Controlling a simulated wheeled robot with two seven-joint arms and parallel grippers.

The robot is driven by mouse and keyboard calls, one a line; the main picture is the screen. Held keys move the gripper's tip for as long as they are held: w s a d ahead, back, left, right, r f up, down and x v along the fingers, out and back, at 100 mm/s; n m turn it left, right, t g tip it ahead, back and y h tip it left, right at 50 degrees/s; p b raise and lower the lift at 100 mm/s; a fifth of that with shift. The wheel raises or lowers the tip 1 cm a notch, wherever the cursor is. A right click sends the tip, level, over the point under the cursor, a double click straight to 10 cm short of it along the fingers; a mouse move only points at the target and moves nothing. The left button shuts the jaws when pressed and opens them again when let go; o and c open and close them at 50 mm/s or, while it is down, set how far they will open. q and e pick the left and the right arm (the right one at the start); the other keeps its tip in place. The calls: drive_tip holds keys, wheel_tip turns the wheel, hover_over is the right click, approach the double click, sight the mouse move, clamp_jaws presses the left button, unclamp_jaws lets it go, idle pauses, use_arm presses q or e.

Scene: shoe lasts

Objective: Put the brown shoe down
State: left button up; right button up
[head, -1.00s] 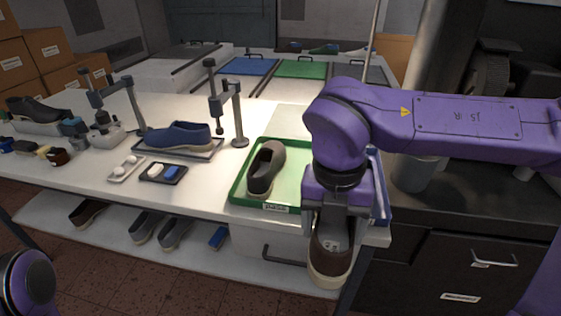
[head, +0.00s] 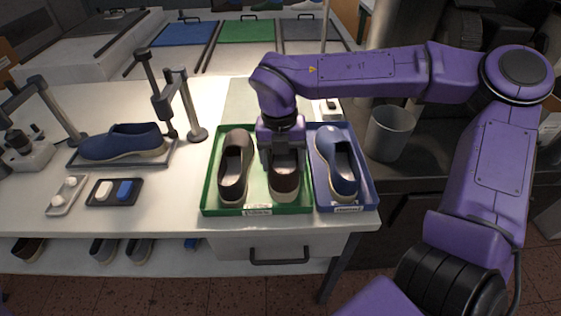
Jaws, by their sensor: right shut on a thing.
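The brown shoe (head: 285,182) is in the right half of the green tray (head: 208,196), with its toe toward the front edge. My right gripper (head: 283,157) is above its heel end and shut on it; the fingertips are partly hidden. I cannot tell whether the sole touches the tray floor. Another brown shoe (head: 235,166) lies beside it in the left half of the tray. My left gripper is out of view.
A blue tray (head: 371,196) with a blue shoe (head: 337,163) stands directly right of the green tray. A blue shoe (head: 124,142) on a stand tray, a small dark tray (head: 130,200) and a grey clamp (head: 197,133) are to the left. A grey bin (head: 390,133) is at right.

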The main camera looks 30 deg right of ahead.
sight(280, 156)
drive_tip(key=w+f, duration=0.1)
drive_tip(key=w+d+f, duration=0.1)
drive_tip(key=w+f, duration=0.1)
drive_tip(key=f, duration=0.1)
drive_tip(key=shift+w+d+p, duration=0.2)
drive_tip(key=shift+d+p, duration=0.05)
drive_tip(key=shift+p, duration=0.05)
wheel_tip(280, 156, down, 3)
drive_tip(key=shift+s+d+f, duration=0.1)
drive_tip(key=shift+d, duration=0.05)
drive_tip(key=shift+f, duration=0.1)
drive_tip(key=o, duration=1.4)
drive_tip(key=shift+f, duration=0.1)
drive_tip(key=shift+c, duration=0.2)
drive_tip(key=r, duration=1.2)
drive_tip(key=shift+w+a+r+b, duration=0.15)
drive_tip(key=shift+w+a+b, duration=0.1)
drive_tip(key=shift+a+b, duration=0.15)
